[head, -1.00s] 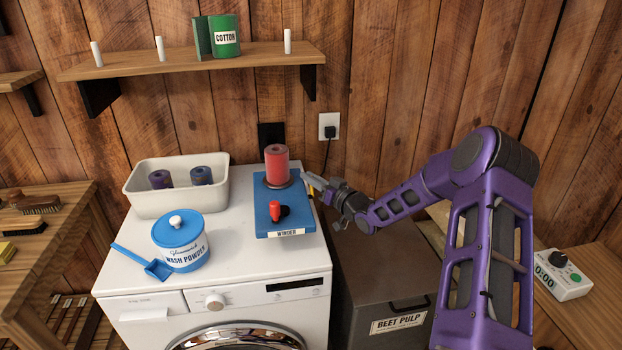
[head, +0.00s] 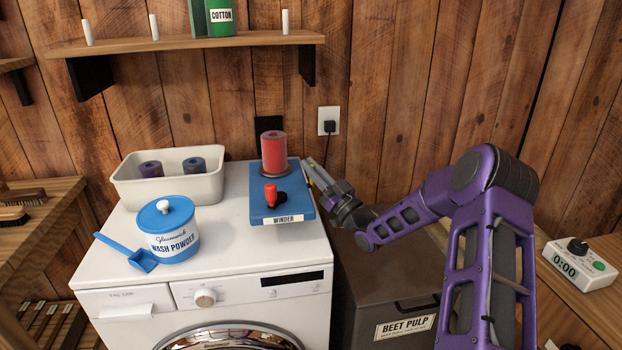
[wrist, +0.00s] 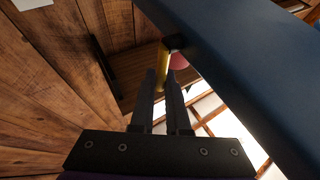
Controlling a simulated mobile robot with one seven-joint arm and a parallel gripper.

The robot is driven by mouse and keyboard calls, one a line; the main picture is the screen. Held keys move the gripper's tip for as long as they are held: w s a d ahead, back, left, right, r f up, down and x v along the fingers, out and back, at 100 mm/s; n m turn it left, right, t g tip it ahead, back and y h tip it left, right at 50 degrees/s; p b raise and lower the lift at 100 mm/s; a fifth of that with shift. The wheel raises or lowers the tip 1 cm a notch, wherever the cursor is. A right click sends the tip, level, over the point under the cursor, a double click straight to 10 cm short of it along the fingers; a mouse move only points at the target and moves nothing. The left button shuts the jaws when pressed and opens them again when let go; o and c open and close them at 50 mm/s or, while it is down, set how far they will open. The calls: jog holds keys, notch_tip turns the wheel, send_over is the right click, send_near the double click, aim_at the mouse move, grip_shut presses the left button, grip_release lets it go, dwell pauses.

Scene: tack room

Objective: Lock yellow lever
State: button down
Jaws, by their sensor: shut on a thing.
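The yellow lever (wrist: 161,67) is on the winder's right side, mostly hidden by my fingers in the head view. My gripper (head: 310,168) is at that side. In the wrist view my gripper (wrist: 164,84) is shut on the yellow lever, which shows between the fingertips and ends in a dark joint near the blue body.
On the washing machine (head: 108,262) stand a cream bin (head: 172,191) with two spools and a wash powder tub (head: 167,235) with a blue scoop. A dark beet pulp bin (head: 385,280) is under my arm. A socket with a plug (head: 328,122) is on the wall behind.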

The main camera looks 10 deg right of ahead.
jog(key=shift+s+f+n+g+y, duration=0.2)
jog(key=shift+s+n+y, duration=0.2)
jog(key=shift+n+y, duration=0.9)
jog(key=shift+s+f+n+g+y, duration=0.15)
jog(key=shift+s+n+y, duration=0.3)
jog(key=shift+n+y, duration=0.8)
jog(key=shift+s+f+n+g+y, duration=0.1)
jog(key=shift+s+n+g+y, duration=0.25)
jog(key=shift+n+y, duration=0.9)
jog(key=shift+s+n+y, duration=0.15)
jog(key=shift+n+y, duration=0.15)
jog(key=c, duration=0.9)
grip_release()
jog(key=shift+r, duration=0.1)
